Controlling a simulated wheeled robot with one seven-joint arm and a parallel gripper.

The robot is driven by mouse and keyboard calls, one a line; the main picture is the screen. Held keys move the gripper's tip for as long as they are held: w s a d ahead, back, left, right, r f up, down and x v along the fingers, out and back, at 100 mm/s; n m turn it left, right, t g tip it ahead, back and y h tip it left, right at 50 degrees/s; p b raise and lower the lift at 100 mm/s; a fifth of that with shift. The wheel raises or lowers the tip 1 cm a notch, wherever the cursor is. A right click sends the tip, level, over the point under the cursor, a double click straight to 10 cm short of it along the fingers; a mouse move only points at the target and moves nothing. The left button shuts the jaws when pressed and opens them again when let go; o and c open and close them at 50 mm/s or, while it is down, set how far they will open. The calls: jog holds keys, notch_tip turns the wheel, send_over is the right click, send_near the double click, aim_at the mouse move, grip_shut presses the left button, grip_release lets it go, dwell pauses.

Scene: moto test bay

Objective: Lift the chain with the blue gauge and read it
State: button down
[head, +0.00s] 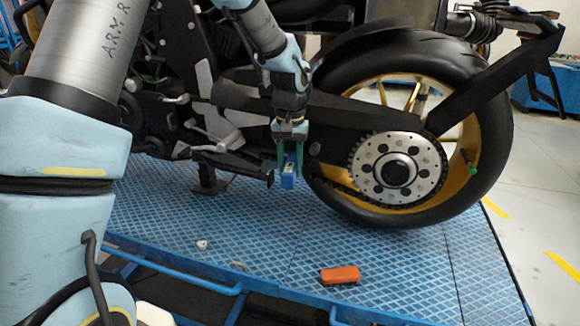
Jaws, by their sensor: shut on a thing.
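My gripper (290,164) is in the head view, left of the rear wheel and pointing down. It is shut on the small blue gauge (288,181), whose lower part shows below the fingers. The gauge is upright, just below the dark swingarm. The rear sprocket (398,168), a silver disc with holes, is to the right of the gripper. The dark chain is hard to pick out against the swingarm and tyre, and I cannot tell whether the gauge touches it. No reading on the gauge can be made out.
The motorcycle's rear tyre (365,213) stands on a blue patterned platform (190,210) with a blue front rail. An orange block (340,275) and a small white piece (202,245) lie on the platform. The platform is clear below the gripper.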

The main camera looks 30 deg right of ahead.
jog(key=shift+f, duration=0.15)
jog(key=shift+f+b, duration=1.2)
jog(key=shift+f, duration=0.45)
jog(key=s+a+b, duration=0.1)
jog(key=s+a, duration=0.4)
jog(key=s, duration=0.1)
jog(key=shift+a, duration=0.25)
dwell(0.4)
dwell(0.4)
